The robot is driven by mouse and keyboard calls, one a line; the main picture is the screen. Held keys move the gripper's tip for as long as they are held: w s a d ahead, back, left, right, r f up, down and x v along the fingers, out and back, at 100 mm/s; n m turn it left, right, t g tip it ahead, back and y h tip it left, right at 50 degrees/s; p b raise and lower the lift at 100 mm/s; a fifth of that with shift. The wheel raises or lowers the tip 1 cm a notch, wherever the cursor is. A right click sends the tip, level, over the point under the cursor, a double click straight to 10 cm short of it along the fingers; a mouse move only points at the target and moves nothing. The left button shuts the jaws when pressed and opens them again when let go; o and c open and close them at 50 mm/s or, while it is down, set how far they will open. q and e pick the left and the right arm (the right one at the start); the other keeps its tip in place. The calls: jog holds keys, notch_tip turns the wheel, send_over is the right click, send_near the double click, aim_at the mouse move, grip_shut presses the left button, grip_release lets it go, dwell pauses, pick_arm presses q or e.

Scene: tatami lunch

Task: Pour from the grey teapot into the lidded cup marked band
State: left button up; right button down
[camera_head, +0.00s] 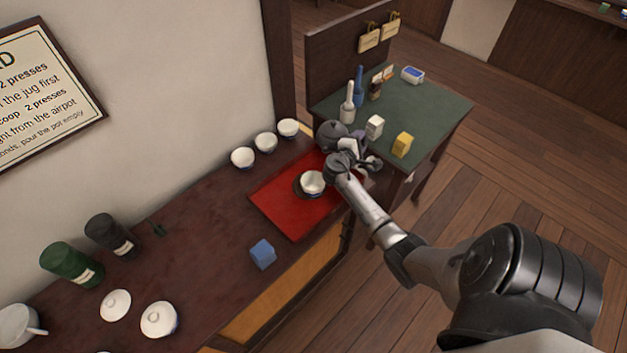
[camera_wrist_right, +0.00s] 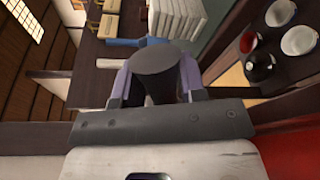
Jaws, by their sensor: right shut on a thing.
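The grey teapot (camera_head: 332,133) shows as a dark rounded body beyond my right gripper (camera_head: 352,163), near the far end of the red tray. My right gripper is shut on it; in the right wrist view a dark grey part (camera_wrist_right: 158,65) sits between the fingers. Its spout is hard to make out. A white cup (camera_head: 312,181) stands upright on a dark saucer on the red tray, left of and nearer than the gripper. White lidded cups (camera_head: 159,318) stand at the near left. No band marking is readable on any cup. My left gripper is out of view.
The red tray (camera_head: 283,219) lies on the dark counter, with a blue block (camera_head: 263,253) in front. Several white cups (camera_head: 266,142) line the wall. Canisters (camera_head: 70,263) stand left. The green table (camera_head: 437,111) holds bottles (camera_head: 347,103) and blocks (camera_head: 403,144).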

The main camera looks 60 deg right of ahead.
jog(key=shift+a+r+h+b, duration=0.35)
jog(key=shift+r+h+b, duration=0.05)
jog(key=shift+r, duration=0.1)
jog(key=s+a+r+m+h+b, duration=0.1)
jog(key=a+r+h+b, duration=0.2)
jog(key=r, duration=0.4)
jog(key=shift+a+r+g+h+b, duration=0.2)
jog(key=shift+a+g+h+b, duration=0.15)
jog(key=shift+a+h, duration=0.65)
jog(key=shift+a+r, duration=0.1)
jog(key=shift+a, duration=0.15)
jog(key=shift+r, duration=0.1)
jog(key=shift+w+a+r+m+b, duration=0.1)
jog(key=shift+m+b, duration=0.2)
jog(key=shift+b, duration=0.1)
jog(key=shift+w+d+r+g+h, duration=0.2)
jog(key=shift+w+d+g+h, duration=0.05)
jog(key=shift+h, duration=0.15)
jog(key=shift+s+d+r+b, duration=0.1)
jog(key=shift+s+d+b, duration=0.1)
jog(key=shift+b, duration=0.2)
